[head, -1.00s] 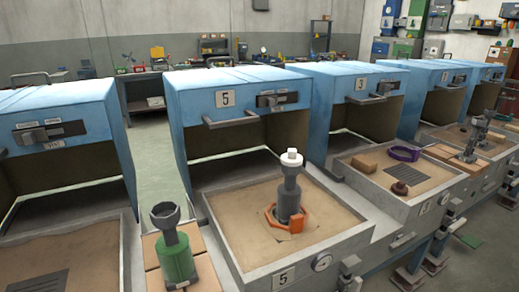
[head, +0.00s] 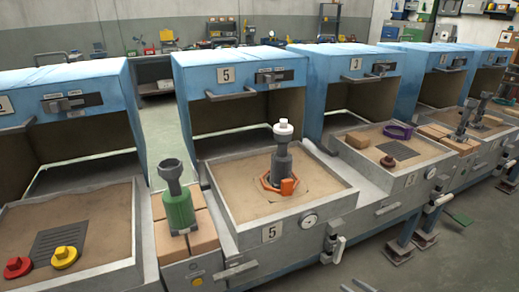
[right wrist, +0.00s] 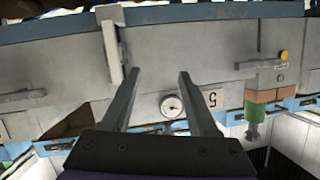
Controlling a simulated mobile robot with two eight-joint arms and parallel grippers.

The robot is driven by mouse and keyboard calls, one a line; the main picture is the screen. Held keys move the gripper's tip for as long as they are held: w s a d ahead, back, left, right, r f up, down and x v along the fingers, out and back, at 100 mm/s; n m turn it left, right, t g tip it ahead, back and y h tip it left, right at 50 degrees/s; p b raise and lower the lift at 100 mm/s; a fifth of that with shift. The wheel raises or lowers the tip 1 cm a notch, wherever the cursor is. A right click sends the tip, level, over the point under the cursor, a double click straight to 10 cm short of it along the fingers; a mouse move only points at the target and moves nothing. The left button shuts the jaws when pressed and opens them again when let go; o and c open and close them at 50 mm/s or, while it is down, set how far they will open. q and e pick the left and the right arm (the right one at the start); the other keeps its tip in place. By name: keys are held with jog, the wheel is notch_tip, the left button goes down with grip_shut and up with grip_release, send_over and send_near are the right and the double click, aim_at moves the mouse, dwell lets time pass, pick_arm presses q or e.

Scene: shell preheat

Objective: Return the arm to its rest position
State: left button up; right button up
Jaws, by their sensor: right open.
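In the right wrist view my right gripper (right wrist: 160,72) is open. Its two fingers are apart with nothing between them. Beyond the fingers is the grey front of a station with a round gauge (right wrist: 172,105) and an upside-down number 5 plate (right wrist: 212,98). I cannot make out the right gripper or its arm in the head view. My left gripper is in neither view.
Blue-hooded station 5 (head: 240,75) holds a sand tray (head: 235,215) with a grey tool (head: 283,160) in an orange clamp (head: 288,187). A green-bodied tool (head: 179,208) stands on blocks beside it. Floor is open at lower right.

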jog(key=s+a+r+m+g+h, duration=0.25)
jog(key=s+a+r+g, duration=0.45)
jog(key=s+a, duration=0.6)
jog(key=s+a+r+m+h, duration=0.1)
jog(key=s+h, duration=0.2)
jog(key=s, duration=0.5)
jog(key=s+r+h, duration=0.2)
jog(key=s, duration=0.6)
pick_arm(q)
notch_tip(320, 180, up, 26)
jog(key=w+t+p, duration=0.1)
jog(key=p, duration=2.1)
jog(key=shift+p, duration=0.3)
pick_arm(e)
notch_tip(320, 180, up, 26)
jog(key=shift+w+f, duration=0.15)
jog(key=shift+w, duration=0.2)
